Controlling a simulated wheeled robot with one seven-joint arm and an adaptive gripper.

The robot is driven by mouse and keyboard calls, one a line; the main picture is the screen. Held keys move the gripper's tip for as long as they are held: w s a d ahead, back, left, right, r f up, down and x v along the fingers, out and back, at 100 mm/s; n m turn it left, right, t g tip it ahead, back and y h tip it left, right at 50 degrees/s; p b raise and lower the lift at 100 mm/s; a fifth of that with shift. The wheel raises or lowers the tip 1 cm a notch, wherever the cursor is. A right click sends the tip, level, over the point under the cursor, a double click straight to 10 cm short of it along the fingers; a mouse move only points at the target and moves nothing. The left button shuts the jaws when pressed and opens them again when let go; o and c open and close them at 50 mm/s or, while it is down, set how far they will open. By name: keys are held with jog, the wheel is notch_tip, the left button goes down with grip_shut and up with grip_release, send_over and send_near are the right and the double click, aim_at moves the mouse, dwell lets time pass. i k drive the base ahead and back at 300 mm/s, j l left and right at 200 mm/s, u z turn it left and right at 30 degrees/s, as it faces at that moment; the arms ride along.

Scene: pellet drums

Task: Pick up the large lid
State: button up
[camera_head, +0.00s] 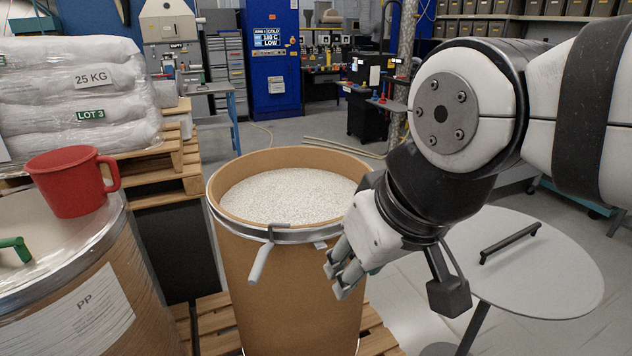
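A large round grey lid (555,281) with a black bar handle (510,242) lies flat at the right, above a dark post. My gripper (340,276) hangs in front of the open drum's right side, left of this lid and apart from it. Its fingers point down and left with nothing seen between them; their gap is hard to judge. Another lid (60,245), pale with a green handle (15,247), sits on the left drum, partly cut off by the picture edge.
The open cardboard drum (285,290) holds white pellets (287,194) and stands on a wooden pallet. A red jug (70,181) stands on the left drum's lid. White sacks (75,95) are stacked at the back left. Clear floor lies behind the drum.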

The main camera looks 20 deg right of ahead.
aim_at(515, 262)
jog(key=z, duration=1.55)
jog(key=i+j+z, duration=0.15)
jog(key=i, duration=0.3)
jog(key=i+j+z, duration=0.2)
jog(key=i, duration=0.2)
